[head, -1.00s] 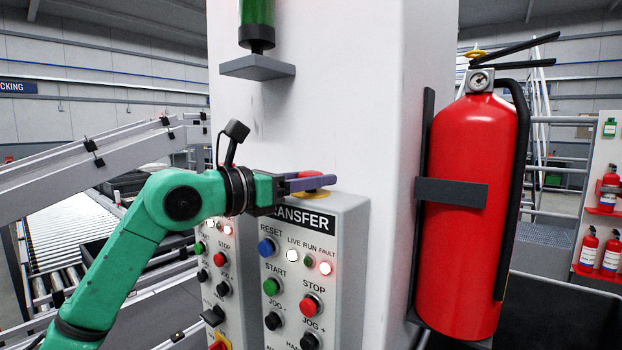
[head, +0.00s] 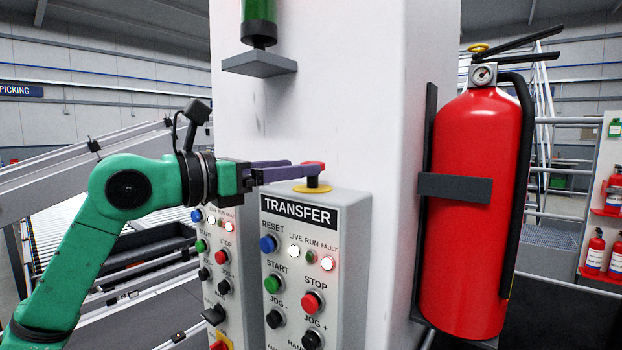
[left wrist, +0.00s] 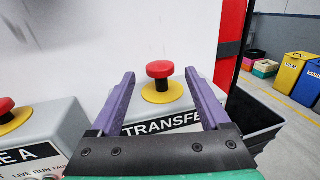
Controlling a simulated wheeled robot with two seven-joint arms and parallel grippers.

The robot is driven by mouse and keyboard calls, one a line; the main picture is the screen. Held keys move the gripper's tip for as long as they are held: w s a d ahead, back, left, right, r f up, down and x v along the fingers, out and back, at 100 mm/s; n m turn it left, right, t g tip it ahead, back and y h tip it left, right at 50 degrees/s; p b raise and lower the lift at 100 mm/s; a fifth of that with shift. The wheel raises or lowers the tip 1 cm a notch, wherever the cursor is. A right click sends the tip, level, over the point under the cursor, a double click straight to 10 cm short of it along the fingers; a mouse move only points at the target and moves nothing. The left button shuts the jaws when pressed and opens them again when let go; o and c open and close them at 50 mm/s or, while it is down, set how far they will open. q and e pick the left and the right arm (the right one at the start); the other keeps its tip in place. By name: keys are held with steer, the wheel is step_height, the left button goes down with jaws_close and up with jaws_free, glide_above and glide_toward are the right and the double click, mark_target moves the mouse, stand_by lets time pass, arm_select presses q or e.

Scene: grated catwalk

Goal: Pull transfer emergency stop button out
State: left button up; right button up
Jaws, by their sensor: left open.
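The transfer emergency stop button is a red mushroom cap (left wrist: 160,69) on a dark stem over a yellow disc (left wrist: 162,92). It stands on top of the grey TRANSFER control box (head: 355,206). In the head view the cap (head: 320,164) is partly hidden by a purple finger. My left gripper (head: 304,169) is open at the button, its fingers reaching in from the left. In the left wrist view the left gripper (left wrist: 160,76) has one fingertip on each side of the cap, with gaps visible and nothing held. My right gripper is in neither view.
A white column (head: 330,95) stands close behind the box, with a grey bracket (head: 260,64) above. A red extinguisher (head: 465,210) hangs to the right. A second control box with a red button (left wrist: 6,105) is at the left in the wrist view.

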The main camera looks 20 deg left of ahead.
arm_select(q)
steer(key=b+v, duration=0.2)
steer(key=v, duration=0.7)
steer(key=shift+s+a+b, duration=0.15)
steer(key=shift+s+b, duration=0.15)
steer(key=shift+b, duration=0.1)
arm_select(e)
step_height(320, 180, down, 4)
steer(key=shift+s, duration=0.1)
